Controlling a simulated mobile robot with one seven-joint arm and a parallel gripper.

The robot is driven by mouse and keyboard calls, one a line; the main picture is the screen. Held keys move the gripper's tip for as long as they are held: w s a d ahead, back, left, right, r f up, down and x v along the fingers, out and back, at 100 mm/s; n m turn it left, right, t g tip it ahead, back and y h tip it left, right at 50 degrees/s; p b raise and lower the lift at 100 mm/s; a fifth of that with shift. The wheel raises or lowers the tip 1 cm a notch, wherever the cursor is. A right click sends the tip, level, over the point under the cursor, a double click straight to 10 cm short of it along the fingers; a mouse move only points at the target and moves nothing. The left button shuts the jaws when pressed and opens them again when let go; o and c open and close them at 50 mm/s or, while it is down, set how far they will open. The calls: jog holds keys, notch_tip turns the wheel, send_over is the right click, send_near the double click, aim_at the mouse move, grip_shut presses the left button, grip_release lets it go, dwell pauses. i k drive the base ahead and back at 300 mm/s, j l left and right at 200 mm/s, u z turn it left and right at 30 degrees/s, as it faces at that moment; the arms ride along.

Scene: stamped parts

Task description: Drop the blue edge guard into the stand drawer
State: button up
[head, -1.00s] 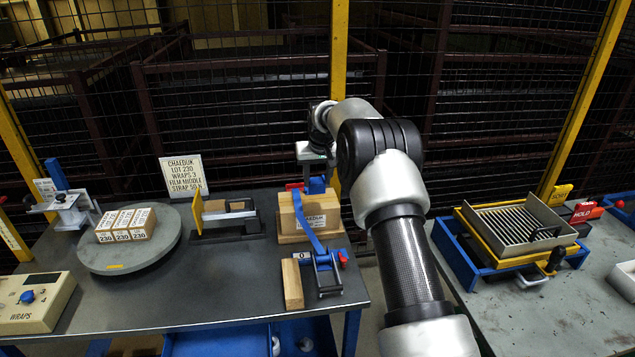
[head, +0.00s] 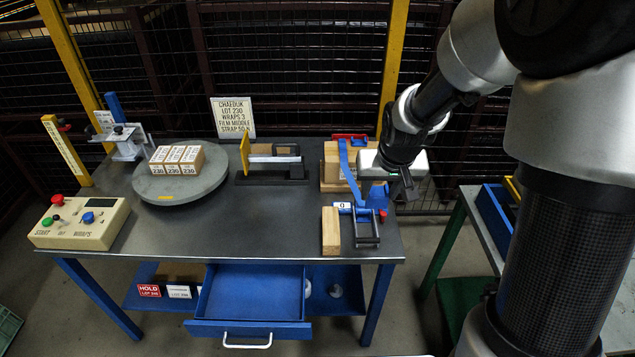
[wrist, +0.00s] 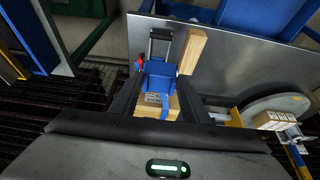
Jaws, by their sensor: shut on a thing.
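My gripper (head: 384,190) is at the right end of the bench, beside the wooden block with the blue strap. It is shut on the blue edge guard (head: 377,198), which hangs below it near the strap tool. In the wrist view the blue edge guard (wrist: 159,72) shows between the two fingers (wrist: 158,88). The stand drawer (head: 252,295) is pulled out below the bench front. It is blue with a white handle, and its visible floor looks empty. A blue part under the bench edge, likely the drawer (wrist: 250,14), shows in the wrist view.
The strap tool (head: 366,228) and a wooden block (head: 331,231) stand at the bench's front right. A turntable (head: 205,186) with small cartons (head: 177,158) and a control box (head: 82,222) are on the left. The bench top (head: 240,225) above the drawer is clear.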

aim_at(262, 311)
jog(key=j, duration=0.75)
jog(key=k+j, duration=0.1)
jog(key=j, duration=0.65)
